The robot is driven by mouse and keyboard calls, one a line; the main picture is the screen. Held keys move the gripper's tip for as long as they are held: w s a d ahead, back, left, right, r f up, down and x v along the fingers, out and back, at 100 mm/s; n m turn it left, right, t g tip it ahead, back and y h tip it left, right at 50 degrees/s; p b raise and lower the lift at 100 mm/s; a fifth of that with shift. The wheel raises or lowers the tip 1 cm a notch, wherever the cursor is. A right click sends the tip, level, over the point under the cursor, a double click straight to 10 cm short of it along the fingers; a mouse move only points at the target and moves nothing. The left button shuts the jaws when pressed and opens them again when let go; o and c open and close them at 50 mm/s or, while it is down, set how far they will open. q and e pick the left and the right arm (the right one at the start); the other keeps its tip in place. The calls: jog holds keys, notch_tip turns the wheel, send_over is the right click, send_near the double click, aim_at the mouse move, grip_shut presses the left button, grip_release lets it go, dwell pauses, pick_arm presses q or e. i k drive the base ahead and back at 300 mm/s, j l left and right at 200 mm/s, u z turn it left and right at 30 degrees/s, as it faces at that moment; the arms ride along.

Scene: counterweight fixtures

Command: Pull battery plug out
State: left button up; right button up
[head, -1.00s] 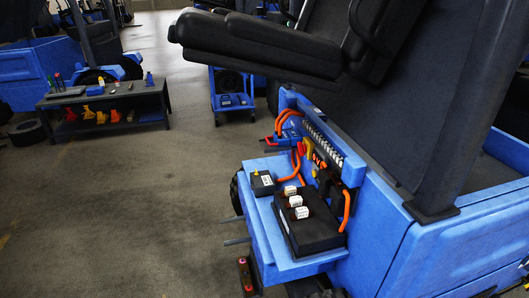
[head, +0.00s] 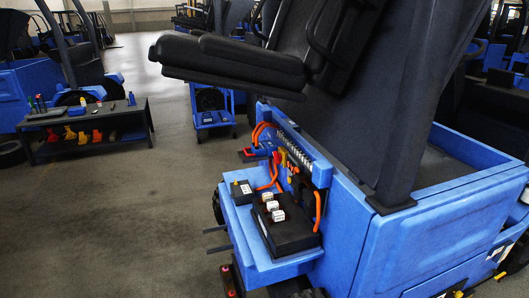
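A blue vehicle (head: 375,245) stands with its side compartment open. A black battery (head: 287,228) with white caps lies on its blue ledge (head: 247,244). A smaller black box (head: 242,193) sits beside it. Orange cables (head: 318,209) run from the battery area up to a row of terminals (head: 295,145). A small red connector (head: 276,158) and a yellow part (head: 283,157) show among the cables. I cannot tell which part is the battery plug; it is too small to make out. Neither of my grippers is in view.
A raised black seat (head: 230,62) overhangs the space above the compartment. A low dark bench (head: 140,128) with tools stands at the left, and a blue cart (head: 208,118) stands behind. The floor (head: 120,215) left of the vehicle is clear.

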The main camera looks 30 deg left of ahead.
aim_at(260, 150)
jog(key=i+j, duration=0.15)
jog(key=j, duration=0.4)
jog(key=i+j, duration=0.1)
jog(key=j, duration=0.4)
jog(key=i+j+z, duration=0.1)
jog(key=j, duration=0.45)
jog(key=i+j, duration=0.15)
jog(key=j, duration=0.4)
jog(key=i+j+z, duration=0.1)
jog(key=j, duration=0.45)
